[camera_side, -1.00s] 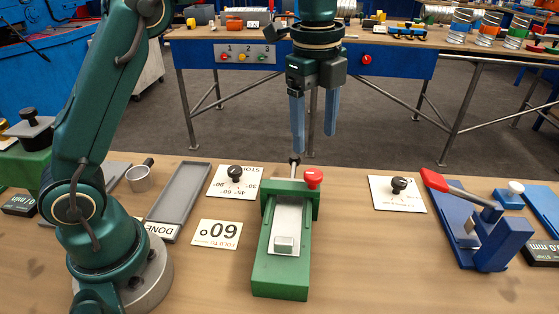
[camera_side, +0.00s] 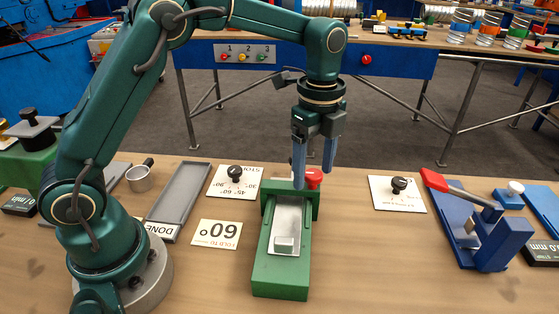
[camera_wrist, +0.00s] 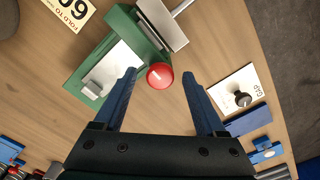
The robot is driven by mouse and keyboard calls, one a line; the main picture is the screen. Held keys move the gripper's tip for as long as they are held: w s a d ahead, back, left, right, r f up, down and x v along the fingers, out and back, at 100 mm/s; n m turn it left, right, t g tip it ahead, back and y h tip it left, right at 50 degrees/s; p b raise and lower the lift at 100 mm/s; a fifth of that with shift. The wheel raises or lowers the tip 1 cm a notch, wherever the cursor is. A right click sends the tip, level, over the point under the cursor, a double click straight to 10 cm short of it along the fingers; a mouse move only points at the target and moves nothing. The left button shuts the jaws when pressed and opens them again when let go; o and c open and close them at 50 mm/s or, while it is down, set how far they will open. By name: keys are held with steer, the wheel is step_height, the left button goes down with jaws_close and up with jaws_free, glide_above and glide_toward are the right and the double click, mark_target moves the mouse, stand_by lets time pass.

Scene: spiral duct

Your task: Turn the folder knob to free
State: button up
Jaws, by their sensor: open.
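The green folder (camera_side: 281,277) stands on the bench with a metal sheet (camera_side: 287,220) lying in it and a small grey block (camera_side: 285,246) at its near end. Its red knob (camera_side: 313,178) is at the right of the raised back bar, partly behind a finger in the side view. In the wrist view the red knob (camera_wrist: 160,76) lies between the fingertips, with a small white mark on top. My gripper (camera_side: 314,184) points down, open, over the back of the folder; in the wrist view its blue fingers (camera_wrist: 161,74) are apart. Whether they touch the knob cannot be told.
A black-knobbed angle dial plate (camera_side: 223,188) and a 60° card (camera_side: 216,233) lie left of the folder. A grey tray (camera_side: 180,196) stands farther left. Right are a black-knobbed plate (camera_side: 384,203) and a blue clamp tool with a red handle (camera_side: 492,250). Bench between is clear.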

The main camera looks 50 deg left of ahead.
jaws_close()
steer(key=shift+n, duration=0.3)
steer(key=n, duration=0.9)
steer(key=shift+r, duration=0.1)
steer(key=n, duration=0.4)
steer(key=shift+n, duration=2.1)
jaws_free()
